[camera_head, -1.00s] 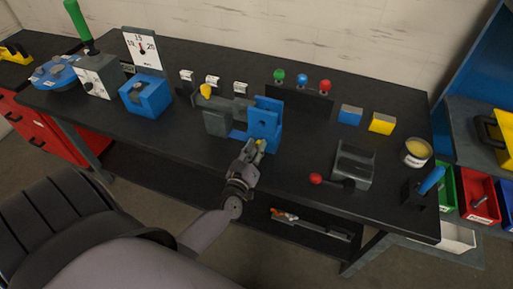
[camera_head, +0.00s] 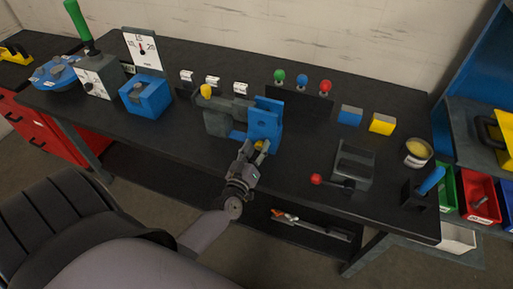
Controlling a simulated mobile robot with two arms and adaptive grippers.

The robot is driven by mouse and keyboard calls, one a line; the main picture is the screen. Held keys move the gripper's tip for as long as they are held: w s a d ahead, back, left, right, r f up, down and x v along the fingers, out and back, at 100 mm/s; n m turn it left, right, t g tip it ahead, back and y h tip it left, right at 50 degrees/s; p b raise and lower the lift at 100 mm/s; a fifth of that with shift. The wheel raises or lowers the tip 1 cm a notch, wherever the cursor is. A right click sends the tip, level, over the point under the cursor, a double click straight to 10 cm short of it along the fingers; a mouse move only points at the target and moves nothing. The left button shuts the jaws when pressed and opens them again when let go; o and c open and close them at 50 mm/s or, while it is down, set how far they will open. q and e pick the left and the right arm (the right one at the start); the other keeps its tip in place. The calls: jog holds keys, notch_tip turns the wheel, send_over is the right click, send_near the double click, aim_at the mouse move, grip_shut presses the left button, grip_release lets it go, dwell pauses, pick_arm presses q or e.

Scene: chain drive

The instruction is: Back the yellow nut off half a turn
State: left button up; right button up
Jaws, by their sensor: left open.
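A small yellow piece, seemingly the nut (camera_head: 260,144), sits at the front of the blue upright bracket (camera_head: 266,121). My left gripper (camera_head: 256,146) is open right in front of it, with its fingers spread around or just before the yellow piece; I cannot tell whether they touch it. Part of the piece is hidden by the fingers. A second yellow piece (camera_head: 206,90) stands at the top of the grey block (camera_head: 217,122), left of the bracket. My right gripper is not in view.
A blue box (camera_head: 146,96) and a white dial gauge (camera_head: 142,50) stand at the left. A red-knobbed lever (camera_head: 316,179) and a grey holder (camera_head: 353,164) are to the right. Blue and yellow blocks (camera_head: 382,123) lie behind. The front right bench is partly clear.

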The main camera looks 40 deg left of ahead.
pick_arm(q)
jog(key=v, duration=1.2)
jog(key=shift+w+d, duration=0.1)
jog(key=shift+d, duration=0.05)
